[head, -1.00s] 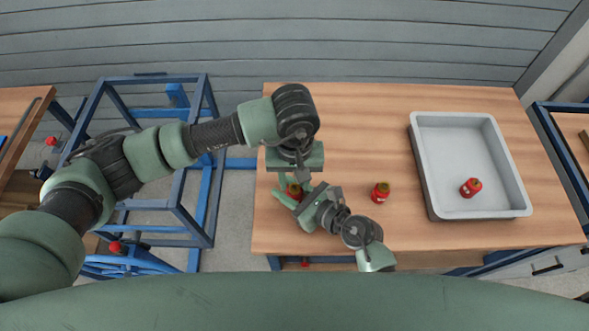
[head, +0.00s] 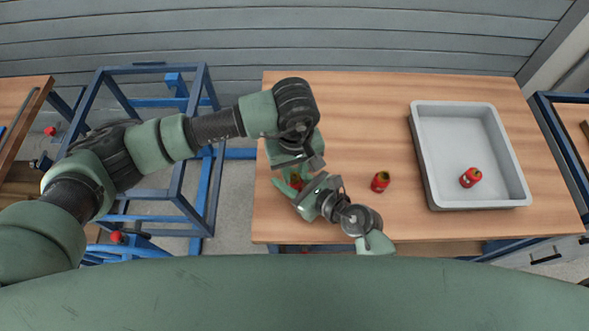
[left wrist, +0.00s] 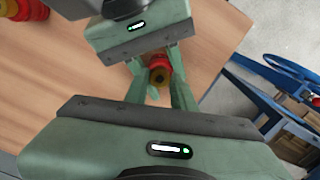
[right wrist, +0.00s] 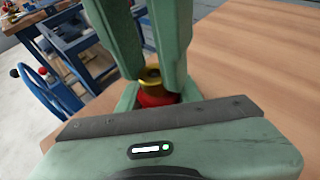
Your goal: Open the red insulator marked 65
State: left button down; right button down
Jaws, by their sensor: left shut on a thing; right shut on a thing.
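A red insulator with a brass-coloured top (head: 296,182) is between both grippers at the table's left front part. My left gripper (head: 300,172) comes from above, its fingers shut around the brass top (right wrist: 150,76). My right gripper (head: 291,188) comes from the front right, its fingers shut around the red body (right wrist: 155,97). The red body also shows between the fingers in the left wrist view (left wrist: 158,61). The top still sits on the body. The fingers hide much of the insulator, and no number is readable.
Another red insulator (head: 380,181) stands on the wooden table (head: 350,110) right of the grippers. A grey tray (head: 424,160) at the right holds one more red insulator (head: 470,177). A blue metal frame (head: 205,170) stands left of the table. The table's back middle is clear.

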pick_arm(q)
jog(key=n, duration=1.2)
jog(key=shift+n, duration=0.3)
jog(key=n, duration=1.2)
jog(key=shift+n, duration=0.3)
jog(key=n, duration=0.8)
jog(key=shift+r, duration=0.1)
